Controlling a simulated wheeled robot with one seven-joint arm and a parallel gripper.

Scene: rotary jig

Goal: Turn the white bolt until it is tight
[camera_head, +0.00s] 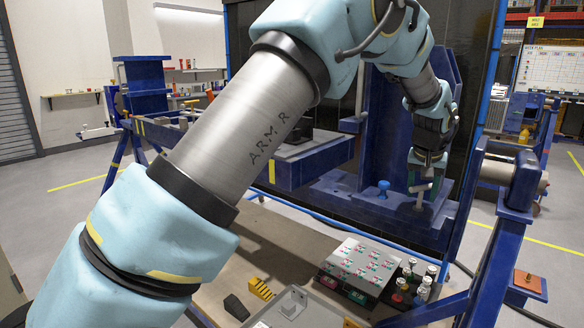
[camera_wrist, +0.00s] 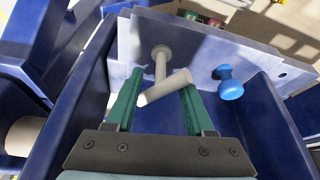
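The white bolt (camera_wrist: 160,66) stands out of the pale plate of the blue jig in the wrist view, with a slanted white crossbar (camera_wrist: 166,87) at its near end. My gripper (camera_wrist: 162,82) has two green fingers spread apart, with the crossbar between them. The bar's right end is close to the right finger; I cannot tell if it touches. In the head view the white bolt (camera_head: 420,188) is small below my gripper (camera_head: 427,180). Its seat in the plate shows only partly.
A blue knob-headed bolt (camera_wrist: 229,84) stands right of the white bolt, also seen in the head view (camera_head: 384,187). Blue jig walls (camera_wrist: 72,95) rise close on both sides of my gripper. A board (camera_head: 365,264) and several small bottles (camera_head: 424,288) lie on the table below.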

